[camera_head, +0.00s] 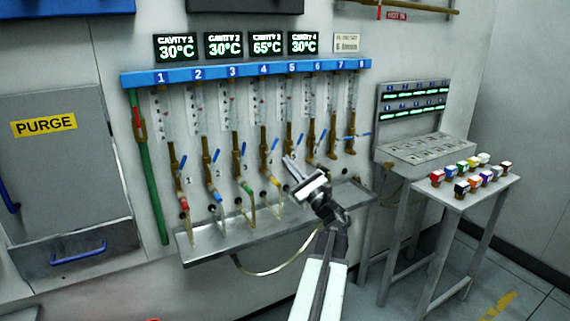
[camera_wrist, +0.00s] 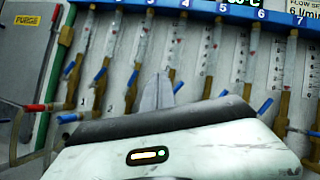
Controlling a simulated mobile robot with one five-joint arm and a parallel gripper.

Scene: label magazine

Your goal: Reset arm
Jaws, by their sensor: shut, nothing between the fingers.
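My gripper (camera_head: 289,165) is raised in front of the row of flow tubes, above the metal trough, in the head view. Its fingers are shut with nothing between them. In the wrist view the closed fingertips (camera_wrist: 158,90) point at the wall between the tubes. My white arm reaches up from the bottom of the head view, with the dark wrist joint above it. The gripper appears apart from the valves, though its exact distance from the wall is hard to tell.
The blue numbered rail (camera_head: 245,73) tops tubes with blue-handled valves. Hoses hang into the metal trough (camera_head: 225,236). A small table (camera_head: 450,192) at right holds several coloured caps beside a label panel (camera_head: 415,110). A PURGE cabinet (camera_head: 60,185) is at left. Floor is free at lower right.

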